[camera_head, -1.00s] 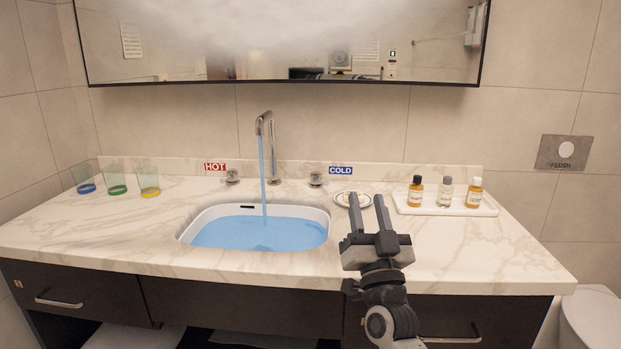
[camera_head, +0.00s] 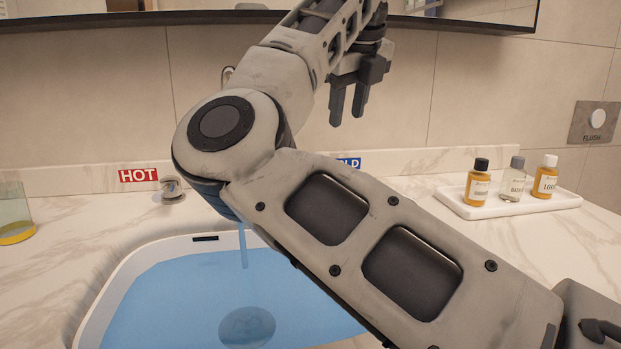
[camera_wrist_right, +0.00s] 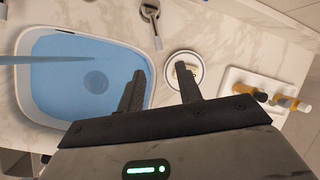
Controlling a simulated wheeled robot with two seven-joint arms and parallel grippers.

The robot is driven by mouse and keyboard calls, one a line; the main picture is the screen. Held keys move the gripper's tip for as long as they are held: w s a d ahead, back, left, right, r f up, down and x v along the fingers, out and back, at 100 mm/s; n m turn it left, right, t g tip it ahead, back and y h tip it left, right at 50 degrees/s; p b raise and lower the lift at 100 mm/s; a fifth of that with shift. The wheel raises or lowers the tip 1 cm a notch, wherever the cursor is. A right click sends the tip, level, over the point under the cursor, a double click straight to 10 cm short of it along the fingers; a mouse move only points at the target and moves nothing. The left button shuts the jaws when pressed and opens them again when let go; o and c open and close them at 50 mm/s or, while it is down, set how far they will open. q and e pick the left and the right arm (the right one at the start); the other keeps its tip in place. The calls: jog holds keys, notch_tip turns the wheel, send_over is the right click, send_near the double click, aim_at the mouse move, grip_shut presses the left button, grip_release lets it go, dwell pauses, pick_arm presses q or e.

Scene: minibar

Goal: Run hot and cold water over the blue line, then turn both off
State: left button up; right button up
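The white sink basin (camera_head: 120,277) holds blue water (camera_head: 190,295), and a blue stream (camera_head: 243,247) falls into it. The stream also crosses the basin in the right wrist view (camera_wrist_right: 45,60). The hot tap handle (camera_head: 172,187) stands beside the red HOT label (camera_head: 138,175). My arm hides most of the spout and the cold handle in the head view; the blue COLD label (camera_head: 349,162) shows partly. A metal tap handle (camera_wrist_right: 150,13) shows at the top of the wrist view. My right gripper (camera_head: 348,115) is open and empty, above the counter. I cannot make out a blue line.
A white tray (camera_head: 470,208) with three small bottles stands at the right. A round dish (camera_wrist_right: 172,72) lies between the basin and tray, beyond my right fingertips. A glass with a yellow base (camera_head: 15,215) stands at the left. The mirror's lower edge is above.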

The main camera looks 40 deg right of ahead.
jog(key=x, duration=0.4)
jog(key=b+x, duration=0.1)
jog(key=x, duration=0.4)
jog(key=b+x, duration=0.1)
jog(key=x, duration=0.4)
jog(key=shift+w+a, duration=0.15)
jog(key=shift+a, duration=0.15)
pick_arm(q)
jog(key=shift+w+d+r+t+h, duration=0.2)
jog(key=shift+r+t, duration=0.1)
jog(key=shift+r, duration=0.1)
jog(key=shift+w+d+r+t+h, duration=0.1)
jog(key=shift+d+r+t+h, duration=0.1)
jog(key=shift+r+t, duration=0.15)
pick_arm(e)
jog(key=shift+w+d+f, duration=0.15)
jog(key=shift+w+f, duration=0.15)
jog(key=shift+f, duration=0.35)
pick_arm(q)
jog(key=shift+s, duration=0.1)
